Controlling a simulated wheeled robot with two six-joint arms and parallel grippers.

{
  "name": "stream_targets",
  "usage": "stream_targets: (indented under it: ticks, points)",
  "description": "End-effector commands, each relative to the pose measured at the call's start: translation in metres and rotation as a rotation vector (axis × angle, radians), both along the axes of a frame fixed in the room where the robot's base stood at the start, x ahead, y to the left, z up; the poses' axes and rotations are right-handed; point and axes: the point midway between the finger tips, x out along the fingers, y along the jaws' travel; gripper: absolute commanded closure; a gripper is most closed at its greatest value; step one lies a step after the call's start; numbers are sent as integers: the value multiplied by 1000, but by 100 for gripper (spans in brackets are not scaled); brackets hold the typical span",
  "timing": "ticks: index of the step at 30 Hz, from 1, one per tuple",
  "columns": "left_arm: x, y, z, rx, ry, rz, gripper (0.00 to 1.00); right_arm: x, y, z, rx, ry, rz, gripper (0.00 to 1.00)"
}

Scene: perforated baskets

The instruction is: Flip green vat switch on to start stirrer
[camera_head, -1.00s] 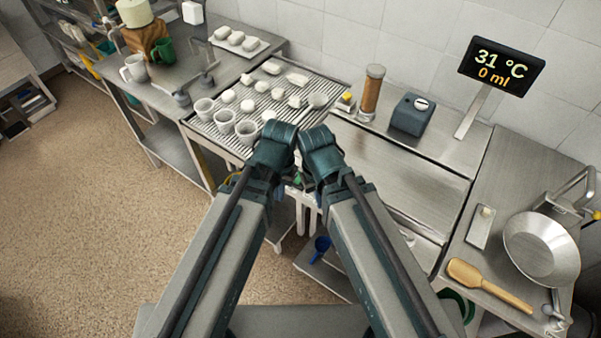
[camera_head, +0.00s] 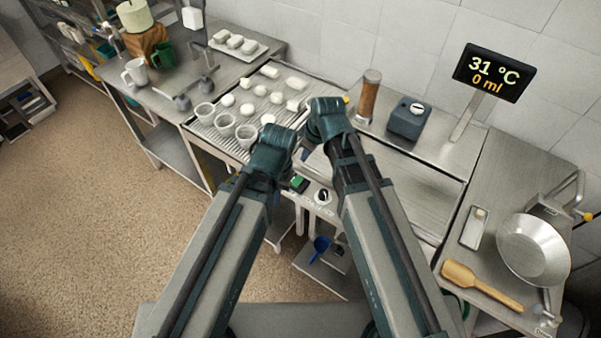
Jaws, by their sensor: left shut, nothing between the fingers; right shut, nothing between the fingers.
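The green switch (camera_head: 299,184) is on the front panel of the steel vat unit (camera_head: 420,190), between my two arms. It is small, and I cannot tell which way its rocker is set. My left gripper (camera_head: 274,150) is shut and empty, above and left of the switch, by the front edge of the draining rack. My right gripper (camera_head: 327,118) is shut and empty, higher up over the back of the unit. The fingertips of both are largely hidden by my own wrists.
A round dial (camera_head: 322,196) sits right of the switch. The rack (camera_head: 208,132) holds several cups and white pieces. A brown cylinder (camera_head: 369,97), a grey box (camera_head: 408,120) and a display (camera_head: 494,72) reading 31 °C and 0 ml stand behind. A pan (camera_head: 533,250) and wooden paddle (camera_head: 482,285) lie right.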

Motion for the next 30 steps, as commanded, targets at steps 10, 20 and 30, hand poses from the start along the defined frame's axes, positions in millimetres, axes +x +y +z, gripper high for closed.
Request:
stream_targets:
  ticks: [10,20,30]
  points:
    - [0,0,-5,0,0,0,100,0,1,-5,-1,2,-1,100]
    - [0,0,-38,0,0,1,100,7,6,-38,-1,2,-1,100]
    - [0,0,-85,0,0,2,100,18,16,-85,-1,2,-1,100]
